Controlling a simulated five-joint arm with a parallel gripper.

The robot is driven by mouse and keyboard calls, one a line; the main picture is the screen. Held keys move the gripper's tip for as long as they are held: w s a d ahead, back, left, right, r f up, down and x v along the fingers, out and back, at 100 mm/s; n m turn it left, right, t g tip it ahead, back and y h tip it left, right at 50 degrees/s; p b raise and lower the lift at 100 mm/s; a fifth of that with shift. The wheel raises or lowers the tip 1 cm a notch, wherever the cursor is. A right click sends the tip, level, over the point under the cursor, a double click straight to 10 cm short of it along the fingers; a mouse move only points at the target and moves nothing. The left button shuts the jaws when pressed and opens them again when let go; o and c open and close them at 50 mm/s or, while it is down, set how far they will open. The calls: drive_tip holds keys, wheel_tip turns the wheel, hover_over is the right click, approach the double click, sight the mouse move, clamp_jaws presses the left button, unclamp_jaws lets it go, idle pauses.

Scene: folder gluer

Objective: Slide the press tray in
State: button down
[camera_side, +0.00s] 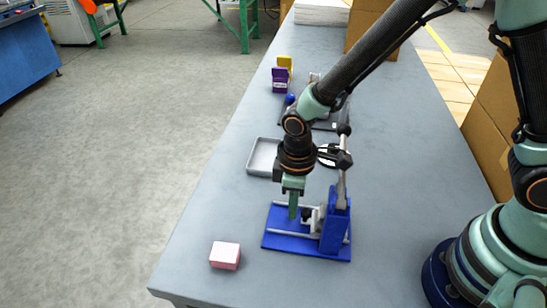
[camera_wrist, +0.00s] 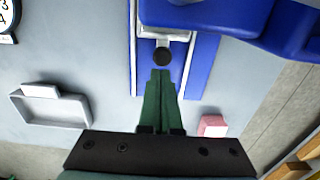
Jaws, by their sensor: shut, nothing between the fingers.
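A blue press stands on the table, with a flat base (camera_side: 285,243), an upright (camera_side: 336,225) and a lever rising from it. Pale rails run along the base; they also show in the wrist view (camera_wrist: 133,60). The press tray appears to be the pale carriage (camera_wrist: 165,34) on these rails, with a dark round knob (camera_wrist: 162,56) facing my fingers. My gripper (camera_side: 293,216) points down over the open end of the base, its green fingers together and empty. In the wrist view the fingertips (camera_wrist: 160,73) are just short of the knob; I cannot tell whether they touch it.
A pink block (camera_side: 225,255) lies near the table's front edge. A grey shallow tray (camera_side: 251,168) is behind the press. Purple (camera_side: 280,82) and yellow (camera_side: 285,63) items stand farther back. Cardboard boxes (camera_side: 492,125) line the right side. The table's left strip is clear.

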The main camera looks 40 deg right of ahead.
wheel_tip(320, 180, up, 7)
idle(0.9)
drive_tip(key=s+d+r+m+t, duration=0.3)
drive_tip(key=d+r+m, duration=0.6)
drive_tip(key=d+r, duration=0.6)
drive_tip(key=d+t, duration=0.2)
drive_tip(key=shift+s+d+r+t, duration=0.2)
drive_tip(key=shift+d+r+t, duration=0.1)
drive_tip(key=shift+d, duration=0.1)
